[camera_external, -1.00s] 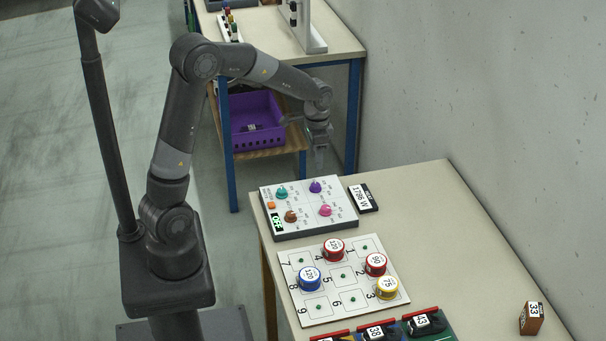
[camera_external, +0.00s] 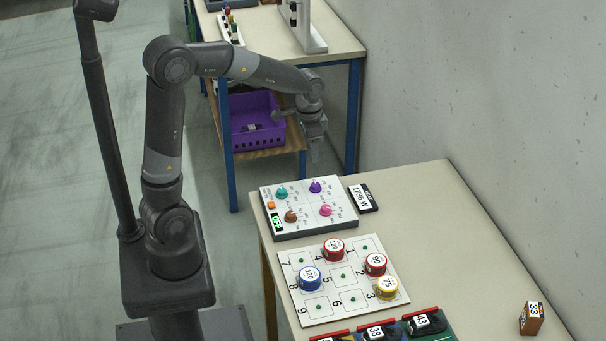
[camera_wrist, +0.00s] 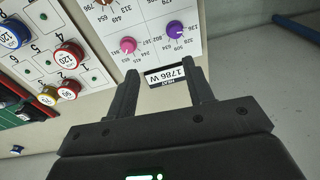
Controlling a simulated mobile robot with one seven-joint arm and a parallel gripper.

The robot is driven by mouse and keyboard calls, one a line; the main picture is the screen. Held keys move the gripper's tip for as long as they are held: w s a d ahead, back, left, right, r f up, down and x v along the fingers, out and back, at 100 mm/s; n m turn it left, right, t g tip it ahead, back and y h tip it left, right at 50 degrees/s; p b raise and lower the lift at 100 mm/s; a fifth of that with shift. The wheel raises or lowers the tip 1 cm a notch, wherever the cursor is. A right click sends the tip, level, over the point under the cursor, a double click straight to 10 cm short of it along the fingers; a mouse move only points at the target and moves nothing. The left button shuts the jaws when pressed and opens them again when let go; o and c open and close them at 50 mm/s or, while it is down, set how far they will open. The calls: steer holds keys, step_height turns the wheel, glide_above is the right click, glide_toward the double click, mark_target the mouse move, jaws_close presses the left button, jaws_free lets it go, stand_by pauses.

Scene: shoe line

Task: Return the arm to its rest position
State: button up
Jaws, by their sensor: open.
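My gripper (camera_external: 314,150) hangs in the air just beyond the far edge of the near table, above and behind the control panel (camera_external: 345,222). It is open and empty, with its fingers pointing down. In the wrist view my gripper (camera_wrist: 162,92) shows two parted fingers with nothing held between them. The panel with its coloured knobs and the "1786 W" tag (camera_wrist: 167,75) lie beyond the fingertips in that view. My arm is bent, with its elbow raised high.
A number board (camera_external: 320,318) with red, blue and yellow discs lies on the near table (camera_external: 450,240). A small brown box (camera_external: 531,318) stands at the right. Behind is another table with a purple crate (camera_external: 245,142) on its lower shelf. A wall is at the right.

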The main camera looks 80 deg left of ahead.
steer(key=s+d+r+t, duration=0.2)
steer(key=s+d+r, duration=0.2)
steer(key=s, duration=0.5)
steer(key=s+d+r+t, duration=0.2)
steer(key=s+d+r, duration=0.2)
steer(key=s+d, duration=0.5)
steer(key=shift+s+d+t, duration=0.15)
steer(key=shift+s+t, duration=0.2)
steer(key=shift+t, duration=0.05)
steer(key=shift+r, duration=0.1)
stand_by(1.8)
